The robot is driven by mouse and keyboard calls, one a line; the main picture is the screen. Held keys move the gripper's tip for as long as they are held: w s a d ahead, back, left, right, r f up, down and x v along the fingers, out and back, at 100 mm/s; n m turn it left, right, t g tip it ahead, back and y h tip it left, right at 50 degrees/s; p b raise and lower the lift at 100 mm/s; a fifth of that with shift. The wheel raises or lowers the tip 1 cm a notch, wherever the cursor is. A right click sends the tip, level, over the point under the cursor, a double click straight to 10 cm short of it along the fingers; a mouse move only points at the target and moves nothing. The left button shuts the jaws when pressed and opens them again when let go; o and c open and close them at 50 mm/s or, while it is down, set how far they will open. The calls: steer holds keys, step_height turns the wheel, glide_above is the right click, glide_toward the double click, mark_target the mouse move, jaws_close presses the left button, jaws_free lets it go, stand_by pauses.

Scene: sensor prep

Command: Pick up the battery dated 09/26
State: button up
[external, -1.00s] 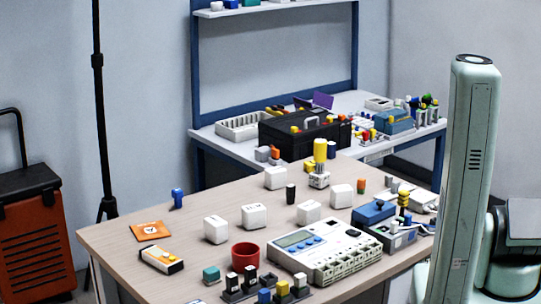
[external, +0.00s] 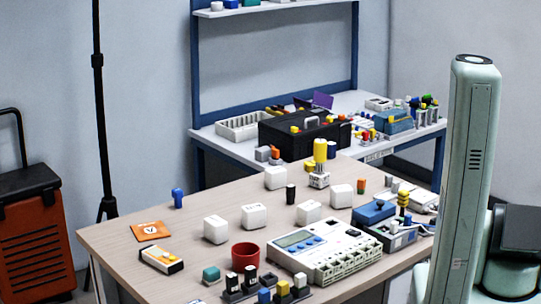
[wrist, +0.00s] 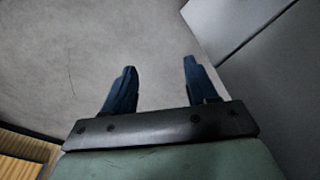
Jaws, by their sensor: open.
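No date, 09/26 or other, is readable on anything at this size, so I cannot tell which item is that battery. Small battery-like cylinders stand on the wooden table: a dark one (external: 291,193) near the middle, an orange-topped one (external: 361,185) to the right, and a blue piece (external: 178,198) at the left. Several more short pieces stand in a dark holder (external: 236,296) at the front edge. My gripper (wrist: 160,66) shows in the wrist view, open and empty, with its two dark blue fingers apart over grey floor. It is not visible in the external view.
The wooden table (external: 125,232) also holds white blocks (external: 216,229), a red cup (external: 245,254), a white device with a display (external: 325,255), a yellow-topped tool (external: 319,160) and a blue-lidded box (external: 374,211). A shelved bench with a black toolbox (external: 290,139) stands behind.

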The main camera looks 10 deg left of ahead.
steer(key=w+d+r+t, duration=0.2)
steer(key=w+d+r, duration=0.1)
steer(key=w, duration=0.3)
steer(key=w+d+r+t, duration=0.1)
steer(key=w+d+r, duration=0.15)
steer(key=w, duration=0.35)
steer(key=w+a+r+n+t, duration=0.1)
steer(key=w+r, duration=0.3)
steer(key=w, duration=0.3)
steer(key=w+a+r+n, duration=0.1)
steer(key=w+a+r, duration=0.1)
steer(key=w+r, duration=0.35)
steer(key=w+a+r+n+g, duration=0.1)
steer(key=w+a+r+n, duration=0.1)
steer(key=w+a+r, duration=0.45)
steer(key=w+a+r+n+g, duration=0.1)
steer(key=w+a+r, duration=0.2)
steer(key=w+a, duration=0.7)
step_height(320, 180, up, 26)
steer(key=r+n+g, duration=0.1)
steer(key=n+g, duration=0.2)
steer(key=n, duration=0.1)
glide_above(331, 143)
steer(key=f, duration=0.9)
steer(key=shift+w+a, duration=0.15)
steer(key=shift+a, duration=0.05)
steer(key=shift+s+d+f, duration=0.1)
steer(key=shift+f, duration=1.2)
steer(key=shift+s+d+f, duration=0.1)
steer(key=shift+f, duration=1.2)
